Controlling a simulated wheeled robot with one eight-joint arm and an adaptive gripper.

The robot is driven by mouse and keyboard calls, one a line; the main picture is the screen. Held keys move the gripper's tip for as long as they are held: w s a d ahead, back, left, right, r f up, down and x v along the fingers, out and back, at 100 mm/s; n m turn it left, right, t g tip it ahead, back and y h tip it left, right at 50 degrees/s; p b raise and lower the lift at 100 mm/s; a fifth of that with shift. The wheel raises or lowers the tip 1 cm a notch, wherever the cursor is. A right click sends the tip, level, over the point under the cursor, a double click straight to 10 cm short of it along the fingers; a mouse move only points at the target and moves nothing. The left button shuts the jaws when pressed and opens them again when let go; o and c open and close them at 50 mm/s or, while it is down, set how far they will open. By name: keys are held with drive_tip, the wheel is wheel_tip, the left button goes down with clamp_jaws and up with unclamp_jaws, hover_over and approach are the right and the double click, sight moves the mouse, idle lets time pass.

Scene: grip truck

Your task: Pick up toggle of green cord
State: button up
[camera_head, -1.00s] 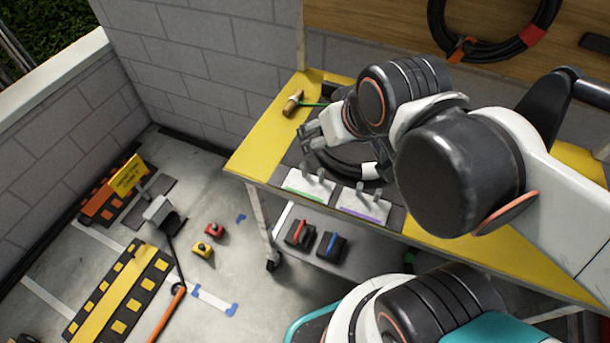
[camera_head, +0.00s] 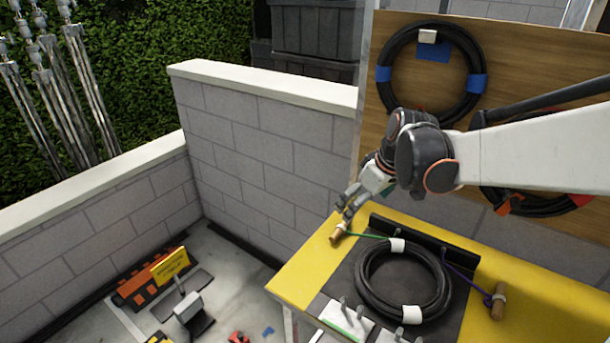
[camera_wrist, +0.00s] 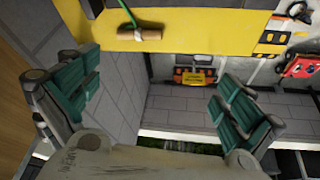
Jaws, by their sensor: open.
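The toggle of the green cord (camera_head: 338,232) is a short brown wooden peg lying near the far left corner of the yellow table. Its green cord (camera_head: 368,236) runs right toward a black coil. In the wrist view the toggle (camera_wrist: 139,35) lies across the yellow surface at the top, with the green cord (camera_wrist: 127,12) going up from its middle. My gripper (camera_head: 349,207) is just above and beside the toggle in the head view. In the wrist view my gripper (camera_wrist: 158,95) has its teal-padded fingers wide apart, with nothing between them.
The black cable coil (camera_head: 362,290) lies on the table with white bands. A second toggle (camera_head: 498,302) on a purple cord lies at the right. White blocks with pegs (camera_head: 345,322) stand at the front. A block wall (camera_head: 270,165) rises behind the table.

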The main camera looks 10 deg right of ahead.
drive_tip(key=w+d+f+n+g+y+p, duration=0.1)
drive_tip(key=w+d+f+n+p, duration=0.2)
drive_tip(key=w+f, duration=0.45)
drive_tip(key=b, duration=0.4)
hover_over(342, 227)
drive_tip(key=s+d, duration=0.2)
wheel_tip(342, 227, down, 7)
drive_tip(key=shift+f, duration=0.1)
drive_tip(key=shift+a+b+x, duration=0.2)
drive_tip(key=shift+b+x, duration=1.05)
drive_tip(key=shift+x, duration=1.65)
drive_tip(key=shift+w+r, duration=0.1)
drive_tip(key=shift+r, duration=0.1)
drive_tip(key=c, duration=0.8)
